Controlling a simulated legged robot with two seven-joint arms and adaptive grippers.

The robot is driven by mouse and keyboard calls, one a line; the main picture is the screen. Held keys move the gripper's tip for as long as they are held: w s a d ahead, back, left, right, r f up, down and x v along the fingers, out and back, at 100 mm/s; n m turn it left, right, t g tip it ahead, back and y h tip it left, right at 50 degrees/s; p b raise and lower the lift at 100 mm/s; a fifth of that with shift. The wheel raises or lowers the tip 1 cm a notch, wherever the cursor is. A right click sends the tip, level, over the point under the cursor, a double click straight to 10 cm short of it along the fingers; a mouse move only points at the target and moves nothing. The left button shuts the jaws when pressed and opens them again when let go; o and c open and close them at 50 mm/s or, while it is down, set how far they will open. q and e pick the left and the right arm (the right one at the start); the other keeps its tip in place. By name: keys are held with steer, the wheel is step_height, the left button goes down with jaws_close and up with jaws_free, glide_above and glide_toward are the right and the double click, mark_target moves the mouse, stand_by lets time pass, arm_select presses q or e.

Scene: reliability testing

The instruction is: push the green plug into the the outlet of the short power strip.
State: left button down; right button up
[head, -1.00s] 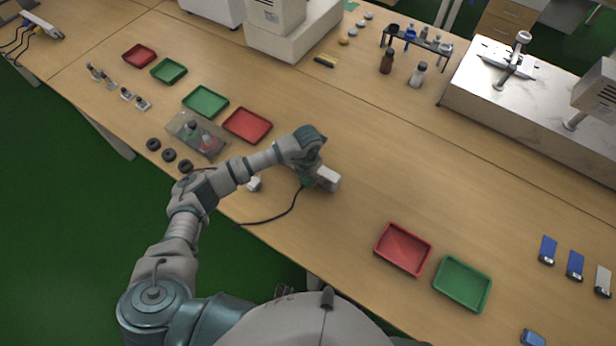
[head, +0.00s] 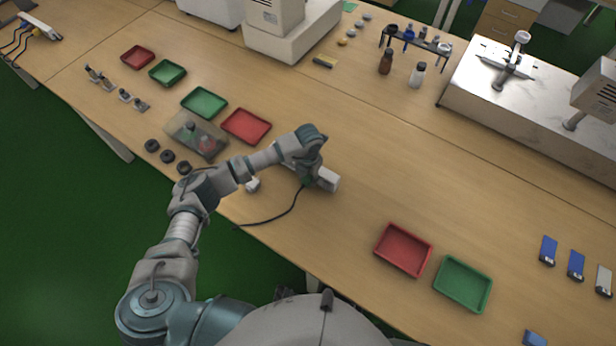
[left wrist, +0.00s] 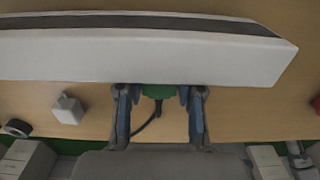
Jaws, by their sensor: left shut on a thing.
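The short power strip (head: 328,180) is white and lies on the table, partly hidden by my left arm in the head view. In the left wrist view the power strip (left wrist: 140,55) spans the top, with its near side facing me. My left gripper (left wrist: 159,93) is shut on the green plug (left wrist: 158,91), which sits against or very close to the strip's near side. How deep the plug sits in an outlet is hidden. A black cable (head: 270,219) trails from the plug toward the table's front edge. My right gripper is not in view.
A small white block (head: 252,185) lies left of the strip. A clear box (head: 196,134) and red tray (head: 246,126) stand behind left. Another red tray (head: 403,250) and green tray (head: 462,284) lie to the right. The table between strip and right trays is clear.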

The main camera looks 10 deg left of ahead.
arm_select(q)
steer(key=c, duration=0.7)
jaws_free()
steer(key=shift+o, duration=0.2)
steer(key=shift+r, duration=0.1)
step_height(320, 180, up, 12)
